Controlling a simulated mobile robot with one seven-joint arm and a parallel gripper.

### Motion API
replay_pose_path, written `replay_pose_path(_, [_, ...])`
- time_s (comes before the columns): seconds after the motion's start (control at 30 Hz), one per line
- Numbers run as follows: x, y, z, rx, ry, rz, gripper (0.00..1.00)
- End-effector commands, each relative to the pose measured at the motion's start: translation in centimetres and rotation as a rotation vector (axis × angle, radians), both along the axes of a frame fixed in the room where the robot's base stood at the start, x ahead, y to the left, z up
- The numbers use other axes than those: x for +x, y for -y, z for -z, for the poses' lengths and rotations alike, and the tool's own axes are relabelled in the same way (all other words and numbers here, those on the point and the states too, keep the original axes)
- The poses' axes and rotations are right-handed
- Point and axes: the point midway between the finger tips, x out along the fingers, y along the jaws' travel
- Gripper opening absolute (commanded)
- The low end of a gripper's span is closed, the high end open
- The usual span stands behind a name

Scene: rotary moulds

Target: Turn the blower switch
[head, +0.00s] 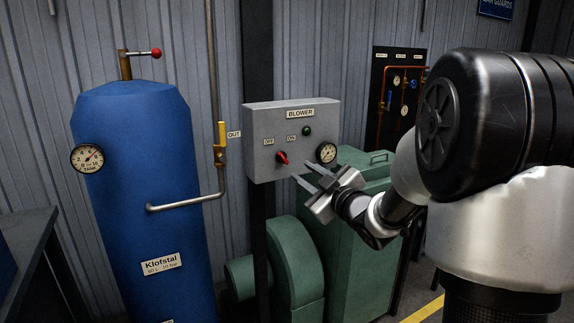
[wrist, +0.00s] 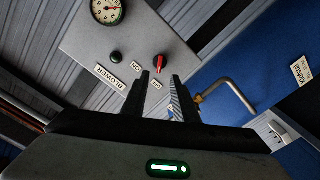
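The blower switch (head: 283,158) is a red rotary knob on the front of the grey control box (head: 262,120), below the OFF and ON labels. In the head view it points up and to the left, toward the OFF label. In the wrist view the red knob (wrist: 160,62) shows just beyond the fingertips. My gripper (head: 301,172) is open and empty, its two fingers pointing at the box just right of and below the knob. In the wrist view the gripper (wrist: 161,76) has a clear gap between its fingers, with the knob in line with that gap, apart from them.
A gauge (head: 327,153) and a dark green lamp (head: 307,131) sit on the same box. A blue tank (head: 140,190) and a pipe with a yellow valve handle (head: 222,134) stand to the left. The green blower (head: 345,240) stands below.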

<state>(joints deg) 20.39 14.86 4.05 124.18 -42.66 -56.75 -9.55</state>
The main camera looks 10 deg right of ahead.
Motion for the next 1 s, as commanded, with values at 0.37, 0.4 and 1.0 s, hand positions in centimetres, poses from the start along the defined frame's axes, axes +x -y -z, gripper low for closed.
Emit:
replay_pose_path(0.37, [7.2, -2.4, 0.1, 0.002, 0.0, -0.001, 0.27])
replay_pose_path(0.4, [7.7, -2.5, 0.0, 0.002, 0.0, -0.001, 0.27])
replay_pose_path(1.0, [9.2, -3.0, 0.0, 0.002, 0.0, 0.001, 0.08])
